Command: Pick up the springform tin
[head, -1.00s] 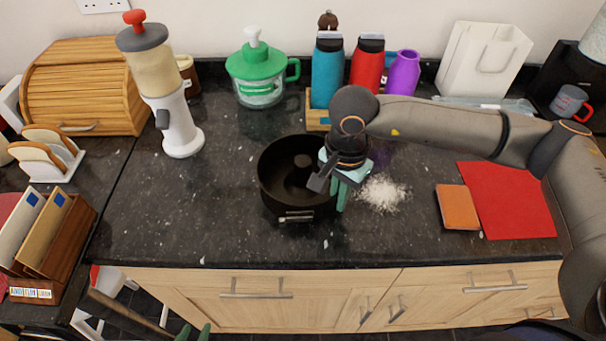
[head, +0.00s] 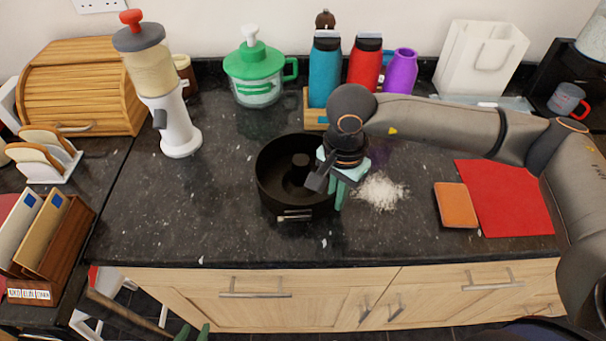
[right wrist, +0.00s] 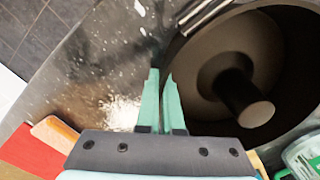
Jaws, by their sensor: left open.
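The springform tin (head: 268,192) is a dark round pan with a raised centre tube, standing upright on the dark counter with its metal latch facing front. My right gripper (head: 337,194) is at the tin's right wall, pointing down. In the right wrist view its teal fingers (right wrist: 161,78) are close together at the rim of the tin (right wrist: 284,50), with a narrow gap between them, and look shut on the wall. The contact itself is partly hidden. My left gripper (head: 192,332) shows only its fingertips at the bottom edge, apart and empty, below the counter front.
A white powder heap (head: 382,192) lies just right of the tin. An orange block (head: 456,205) and a red mat (head: 510,198) are further right. Bottles (head: 325,75), a green-lidded jug (head: 254,75) and a white mill (head: 178,125) stand behind. The counter left of the tin is clear.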

